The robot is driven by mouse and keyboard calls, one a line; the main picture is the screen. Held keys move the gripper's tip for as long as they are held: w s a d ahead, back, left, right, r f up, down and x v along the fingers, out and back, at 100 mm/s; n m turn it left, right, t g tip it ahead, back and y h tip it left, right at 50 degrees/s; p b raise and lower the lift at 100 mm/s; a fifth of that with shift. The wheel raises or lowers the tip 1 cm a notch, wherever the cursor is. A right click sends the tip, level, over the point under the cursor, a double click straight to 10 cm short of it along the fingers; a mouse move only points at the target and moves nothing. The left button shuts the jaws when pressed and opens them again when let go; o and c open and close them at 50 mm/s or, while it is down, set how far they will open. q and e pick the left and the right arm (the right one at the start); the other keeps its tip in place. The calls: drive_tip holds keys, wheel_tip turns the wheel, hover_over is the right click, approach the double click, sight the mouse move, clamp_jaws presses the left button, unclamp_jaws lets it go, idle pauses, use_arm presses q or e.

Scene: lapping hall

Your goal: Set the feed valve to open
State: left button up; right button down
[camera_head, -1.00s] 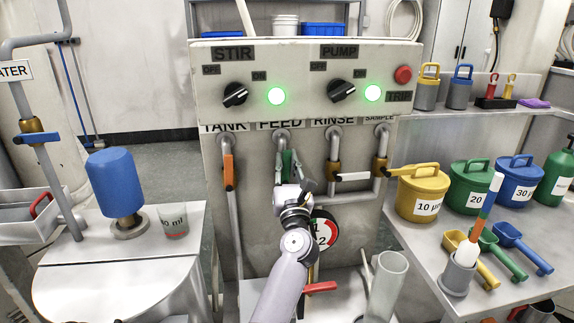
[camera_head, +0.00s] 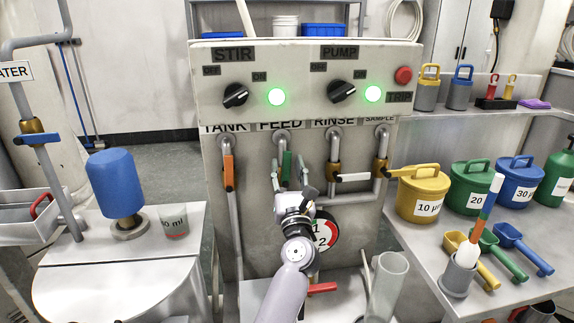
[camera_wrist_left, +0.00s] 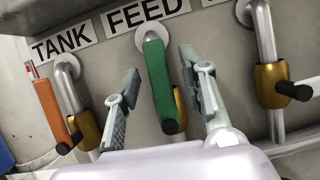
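The lower valve body is partly hidden behind the handle and gripper. My right gripper is out of view.
The RINSE valve's white handle (camera_head: 352,177) and the SAMPLE valve's yellow handle (camera_head: 412,167) lie sideways on the right. A dial gauge (camera_head: 325,229) sits just below. Both green lamps are lit.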

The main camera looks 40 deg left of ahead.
use_arm(q)
drive_tip(key=v, duration=1)
drive_tip(key=shift+d, duration=0.15)
drive_tip(key=shift+s+f, duration=0.1)
drive_tip(key=shift+f, duration=0.05)
